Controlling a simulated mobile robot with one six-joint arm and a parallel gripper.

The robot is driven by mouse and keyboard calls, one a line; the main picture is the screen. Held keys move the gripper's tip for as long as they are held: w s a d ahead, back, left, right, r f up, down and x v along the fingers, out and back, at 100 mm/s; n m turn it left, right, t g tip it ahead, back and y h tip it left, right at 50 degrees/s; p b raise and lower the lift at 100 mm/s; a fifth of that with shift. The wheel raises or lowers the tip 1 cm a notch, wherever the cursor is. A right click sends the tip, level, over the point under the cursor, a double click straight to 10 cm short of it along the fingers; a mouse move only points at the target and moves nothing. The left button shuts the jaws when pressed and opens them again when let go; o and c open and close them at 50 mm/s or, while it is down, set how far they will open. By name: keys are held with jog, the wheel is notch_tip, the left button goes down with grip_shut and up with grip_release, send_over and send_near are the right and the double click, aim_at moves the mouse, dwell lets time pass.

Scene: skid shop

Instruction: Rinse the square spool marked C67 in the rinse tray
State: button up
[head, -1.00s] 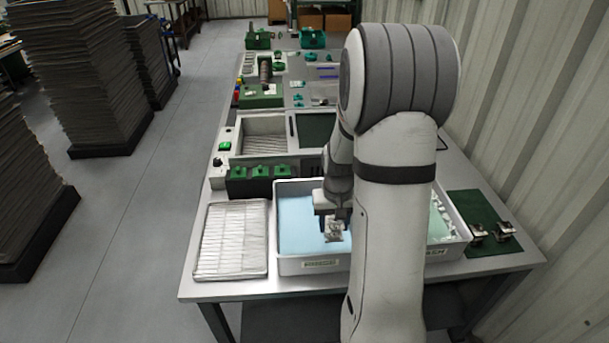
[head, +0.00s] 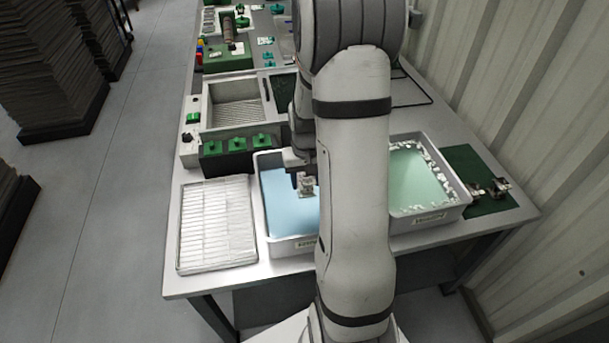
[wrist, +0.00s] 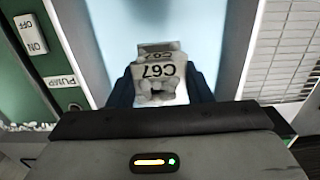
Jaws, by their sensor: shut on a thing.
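The spool marked C67 (wrist: 157,70) is a small grey-white square piece, its label upside down in the wrist view. My gripper (wrist: 160,88) is shut on it, a dark jaw on each side. In the head view the spool (head: 306,186) hangs from my gripper (head: 304,177) over the blue liquid of the left tray (head: 283,248). I cannot tell whether it touches the liquid. My arm hides the right part of this tray. The tray labels are too small to read, so I cannot tell by name which is the rinse tray.
A tray of green liquid with white foam (head: 428,218) stands to the right. A wire rack (head: 217,225) lies to the left. A dark block with green knobs (head: 237,160) stands behind. A green mat (head: 460,165) holds metal parts. A PUMP switch panel (wrist: 32,40) is close by.

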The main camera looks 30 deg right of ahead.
jog(key=shift+f+b, duration=4.25)
jog(key=shift+f, duration=1.5)
jog(key=shift+f, duration=0.3)
jog(key=shift+w+d+r, duration=0.15)
jog(key=shift+w+d, duration=0.1)
jog(key=shift+w, duration=0.55)
jog(key=shift+s, duration=0.15)
jog(key=shift+s+a+b, duration=0.2)
jog(key=shift+s+a, duration=0.1)
jog(key=shift+s, duration=0.5)
jog(key=shift+s+a+b, duration=0.15)
jog(key=shift+s+a, duration=0.1)
jog(key=shift+s, duration=0.55)
jog(key=shift+r, duration=0.1)
jog(key=shift+r+p, duration=4.25)
jog(key=shift+r, duration=1.55)
jog(key=shift+r, duration=0.1)
